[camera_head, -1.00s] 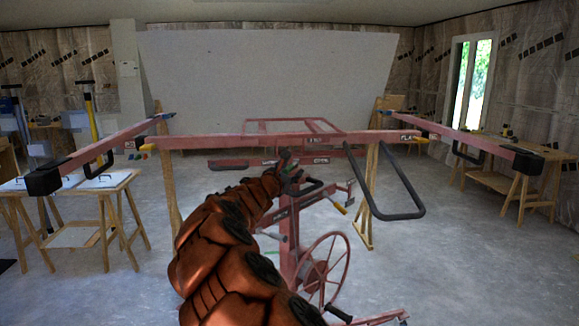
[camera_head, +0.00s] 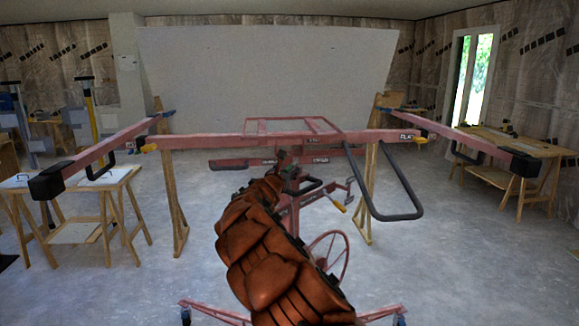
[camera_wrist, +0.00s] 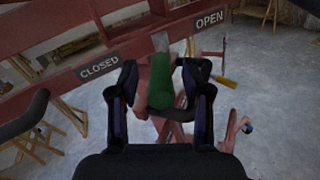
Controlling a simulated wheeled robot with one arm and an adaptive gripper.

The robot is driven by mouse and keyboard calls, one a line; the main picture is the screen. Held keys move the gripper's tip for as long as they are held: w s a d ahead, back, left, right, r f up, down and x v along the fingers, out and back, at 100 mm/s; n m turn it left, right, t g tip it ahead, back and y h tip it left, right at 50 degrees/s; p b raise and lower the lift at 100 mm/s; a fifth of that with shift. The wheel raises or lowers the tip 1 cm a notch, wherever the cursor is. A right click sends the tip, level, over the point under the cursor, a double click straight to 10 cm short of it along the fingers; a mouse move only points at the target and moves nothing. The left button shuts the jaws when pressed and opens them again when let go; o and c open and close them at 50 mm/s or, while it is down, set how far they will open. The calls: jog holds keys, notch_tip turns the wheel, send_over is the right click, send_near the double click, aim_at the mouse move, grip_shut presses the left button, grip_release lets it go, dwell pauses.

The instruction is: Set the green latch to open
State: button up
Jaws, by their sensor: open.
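In the wrist view the green latch (camera_wrist: 161,82) hangs from the red crossbar (camera_wrist: 70,80), below and between the CLOSED label (camera_wrist: 99,66) and the OPEN label (camera_wrist: 210,18). My gripper (camera_wrist: 161,72) is open, with one dark finger on each side of the latch. I cannot tell whether either finger touches it. In the head view my gripper (camera_head: 289,158) is at the middle of the red panel lift (camera_head: 245,142), and the latch is hidden behind my arm.
A black looped handle (camera_head: 398,214) hangs at the lift's right. The lift's arms reach toward me on both sides. Wooden trestles (camera_head: 108,208) stand at left and a workbench (camera_head: 520,150) at right. A large pale panel (camera_head: 265,75) leans behind. Open floor lies around the lift.

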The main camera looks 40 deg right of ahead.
jog(key=shift+p+x, duration=0.4)
jog(key=shift+x, duration=0.7)
jog(key=shift+c, duration=0.4)
grip_shut()
